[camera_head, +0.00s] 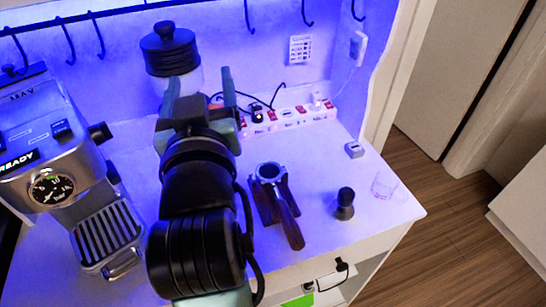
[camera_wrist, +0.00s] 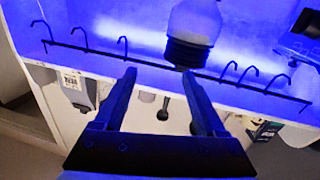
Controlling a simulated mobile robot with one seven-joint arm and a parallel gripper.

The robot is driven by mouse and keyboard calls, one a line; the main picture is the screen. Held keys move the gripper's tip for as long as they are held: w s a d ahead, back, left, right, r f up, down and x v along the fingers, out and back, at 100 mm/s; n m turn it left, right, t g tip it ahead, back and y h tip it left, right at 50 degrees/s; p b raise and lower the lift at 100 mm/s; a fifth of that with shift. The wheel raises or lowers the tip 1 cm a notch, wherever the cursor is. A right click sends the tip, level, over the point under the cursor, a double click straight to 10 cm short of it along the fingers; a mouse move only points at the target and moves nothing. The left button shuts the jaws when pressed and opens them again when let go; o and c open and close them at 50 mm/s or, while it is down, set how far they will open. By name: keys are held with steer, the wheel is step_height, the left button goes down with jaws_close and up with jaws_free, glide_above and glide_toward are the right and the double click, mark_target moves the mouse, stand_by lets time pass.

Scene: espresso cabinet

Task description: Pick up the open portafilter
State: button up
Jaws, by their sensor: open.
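The portafilter (camera_head: 271,173) has a round metal basket and a brown handle (camera_head: 289,221). It rests on a dark stand (camera_head: 262,204) on the white counter, right of my arm, with its handle toward the front. My gripper (camera_head: 199,88) is open and empty. It is raised above the counter, left of and beyond the portafilter, in front of the dark-lidded jar. In the wrist view my gripper's two fingers (camera_wrist: 159,74) stand apart with nothing held between them. I cannot make out the portafilter in the wrist view.
A silver espresso machine (camera_head: 62,170) stands at the left. A black-lidded jar (camera_head: 170,52) and a power strip (camera_head: 290,119) are at the back. A black tamper (camera_head: 345,204) and a clear glass (camera_head: 384,185) stand right of the portafilter. Hooks (camera_head: 249,17) hang above.

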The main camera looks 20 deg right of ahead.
step_height(320, 180, down, 3)
steer(key=d+g+h+p, duration=0.2)
steer(key=d+g+p, duration=0.1)
steer(key=p, duration=0.2)
steer(key=n+g+h+p, duration=0.3)
steer(key=n+g+h, duration=0.1)
steer(key=n+g, duration=0.15)
glide_toward(288, 234)
steer(key=shift+t, duration=0.45)
steer(key=x, duration=0.1)
steer(key=p+x, duration=0.1)
steer(key=x, duration=0.3)
steer(key=shift+a+f+p, duration=0.3)
steer(key=shift+f+p, duration=0.05)
steer(key=shift+p, duration=0.05)
steer(key=p+x, duration=0.1)
steer(key=x, duration=0.3)
steer(key=shift+s+d+r+p, duration=0.15)
steer(key=shift+d+p, duration=0.2)
steer(key=shift+w+d+f, duration=0.35)
steer(key=shift+w, duration=0.15)
jaws_close()
